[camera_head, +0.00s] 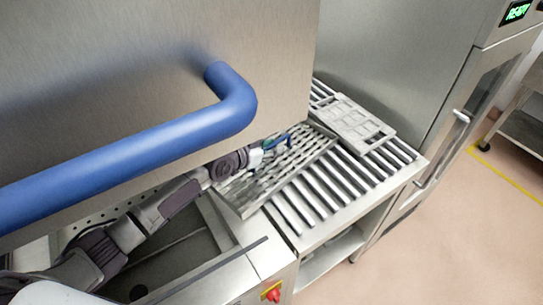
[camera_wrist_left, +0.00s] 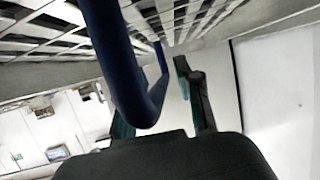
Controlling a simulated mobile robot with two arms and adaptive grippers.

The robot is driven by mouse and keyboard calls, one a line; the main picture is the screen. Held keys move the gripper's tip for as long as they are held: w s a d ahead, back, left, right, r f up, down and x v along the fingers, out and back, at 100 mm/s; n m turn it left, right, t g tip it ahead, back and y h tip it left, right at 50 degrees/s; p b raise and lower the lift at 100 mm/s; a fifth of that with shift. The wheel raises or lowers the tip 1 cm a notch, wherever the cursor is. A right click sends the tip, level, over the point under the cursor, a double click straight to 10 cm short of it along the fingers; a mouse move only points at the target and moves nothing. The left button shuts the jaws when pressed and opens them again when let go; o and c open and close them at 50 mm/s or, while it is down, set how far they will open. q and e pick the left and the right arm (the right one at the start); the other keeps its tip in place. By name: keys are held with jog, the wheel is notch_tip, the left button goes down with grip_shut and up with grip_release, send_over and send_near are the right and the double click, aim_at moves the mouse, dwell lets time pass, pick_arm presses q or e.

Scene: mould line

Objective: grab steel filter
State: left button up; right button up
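The steel filter (camera_head: 297,160) is a slotted metal panel with a raised rim, at the left end of the roller table in the head view. Its slotted face spans the top of the left wrist view (camera_wrist_left: 190,18). A blue bar (camera_wrist_left: 128,75), which looks like the filter's handle, curves down in front of my left gripper (camera_wrist_left: 157,95). My left gripper also shows over the filter's far left part in the head view (camera_head: 264,152). Its fingers are apart, with a gap between the bar and the right-hand finger. The bar hides much of the other finger. My right gripper is out of view.
A pale plate with cutouts (camera_head: 352,122) lies on the rollers (camera_head: 325,190) behind the filter. A thick blue handle (camera_head: 150,145) on a steel hood (camera_head: 100,60) hangs above my left arm. A sink basin (camera_head: 175,262) is below. A steel cabinet (camera_head: 400,60) stands behind.

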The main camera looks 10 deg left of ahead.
pick_arm(q)
grip_shut()
jog(key=shift+r, duration=0.1)
